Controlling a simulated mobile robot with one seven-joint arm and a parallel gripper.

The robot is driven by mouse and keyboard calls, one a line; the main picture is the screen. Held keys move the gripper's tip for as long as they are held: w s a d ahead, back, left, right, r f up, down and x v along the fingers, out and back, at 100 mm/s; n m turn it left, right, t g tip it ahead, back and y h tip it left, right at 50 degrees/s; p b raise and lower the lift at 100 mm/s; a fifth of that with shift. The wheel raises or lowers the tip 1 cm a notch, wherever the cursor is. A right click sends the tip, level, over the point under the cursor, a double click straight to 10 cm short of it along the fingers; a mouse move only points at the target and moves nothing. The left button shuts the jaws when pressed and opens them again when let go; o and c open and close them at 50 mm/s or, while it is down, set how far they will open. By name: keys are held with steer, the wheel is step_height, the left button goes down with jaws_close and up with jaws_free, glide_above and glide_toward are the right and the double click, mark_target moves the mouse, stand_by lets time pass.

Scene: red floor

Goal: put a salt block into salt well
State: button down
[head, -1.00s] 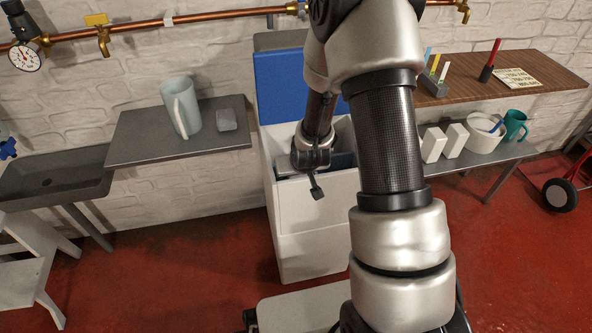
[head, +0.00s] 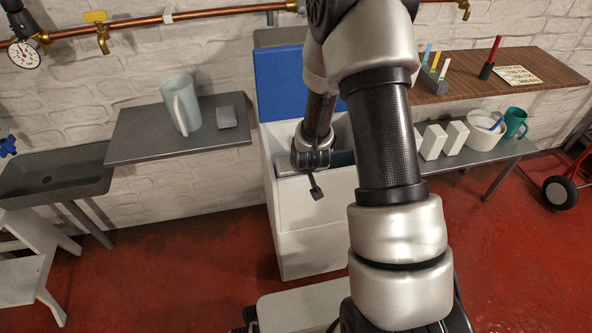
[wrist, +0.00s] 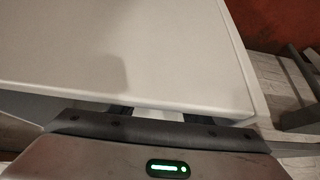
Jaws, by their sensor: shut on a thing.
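The salt well is a tall white cabinet (head: 315,225) with its blue lid (head: 280,82) raised. My gripper (head: 308,166) reaches down into its open top, and the fingers are hidden behind the front wall in the head view. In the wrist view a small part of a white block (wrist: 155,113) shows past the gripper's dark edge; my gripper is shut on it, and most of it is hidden. The well's white wall (wrist: 110,60) fills much of that view. Two more white blocks (head: 432,142) (head: 455,137) stand on the shelf at right.
A grey shelf (head: 140,145) at left holds a pale pitcher (head: 181,104) and a grey block (head: 226,117). A white bowl (head: 483,138) and a teal mug (head: 515,123) stand right of the white blocks. A wooden shelf (head: 545,78) is above. Red floor is clear in front.

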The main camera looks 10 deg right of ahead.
steer(key=shift+w+f, duration=0.1)
steer(key=shift+f, duration=0.2)
stand_by(0.4)
steer(key=c, duration=1)
jaws_free()
steer(key=shift+o, duration=0.5)
steer(key=shift+s+f, duration=0.15)
steer(key=shift+s, duration=0.05)
steer(key=p+v, duration=0.5)
steer(key=v, duration=1.2)
steer(key=shift+r, duration=0.3)
